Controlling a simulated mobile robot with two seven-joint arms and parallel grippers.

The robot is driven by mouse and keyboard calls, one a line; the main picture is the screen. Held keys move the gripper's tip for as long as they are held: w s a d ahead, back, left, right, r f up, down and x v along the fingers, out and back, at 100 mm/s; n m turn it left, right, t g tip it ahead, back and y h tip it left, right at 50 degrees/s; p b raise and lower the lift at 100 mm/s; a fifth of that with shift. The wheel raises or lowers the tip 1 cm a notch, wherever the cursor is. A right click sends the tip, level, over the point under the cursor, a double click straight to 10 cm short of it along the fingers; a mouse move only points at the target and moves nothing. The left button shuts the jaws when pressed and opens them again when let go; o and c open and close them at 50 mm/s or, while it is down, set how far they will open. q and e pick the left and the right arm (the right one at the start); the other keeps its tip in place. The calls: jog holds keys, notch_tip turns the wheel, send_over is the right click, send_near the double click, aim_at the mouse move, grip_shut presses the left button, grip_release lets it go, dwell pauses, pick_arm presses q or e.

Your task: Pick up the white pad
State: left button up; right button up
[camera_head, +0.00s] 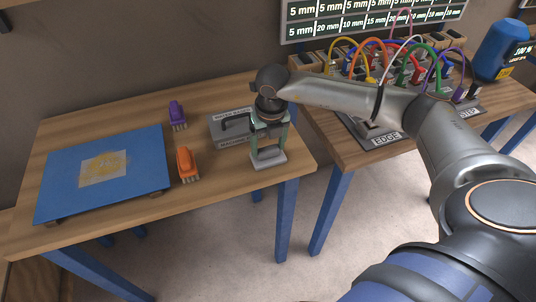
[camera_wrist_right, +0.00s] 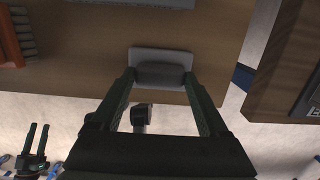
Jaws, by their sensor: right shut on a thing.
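The white pad (camera_head: 268,161) is a pale flat block with a dark grip on top, near the right front corner of the left wooden table. My right gripper (camera_head: 269,143) points down over it and is shut on its grip. In the right wrist view the pad (camera_wrist_right: 160,55) lies between and just beyond the fingertips (camera_wrist_right: 160,78). I cannot tell whether the pad touches the table. What seems to be my left gripper (camera_wrist_right: 38,142) shows small at the lower left of the wrist view, its fingers apart and empty.
An orange brush (camera_head: 187,163) and a purple brush (camera_head: 177,115) lie to the left, beside a blue board (camera_head: 60,187). A second table (camera_head: 345,152) holds coloured cables and a "STEP" plate.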

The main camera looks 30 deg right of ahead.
jog(key=shift+c, duration=0.4)
jog(key=shift+r, duration=0.1)
jog(key=shift+r, duration=0.2)
notch_tip(320, 180, up, 2)
jog(key=shift+w+b, duration=0.1)
jog(key=shift+b, duration=0.35)
jog(key=s+a+r+b, duration=0.1)
jog(key=s+a+r, duration=0.8)
jog(key=a+r, duration=0.1)
jog(key=shift+s+a+r, duration=0.2)
jog(key=shift+s+r, duration=0.05)
jog(key=shift+s, duration=0.05)
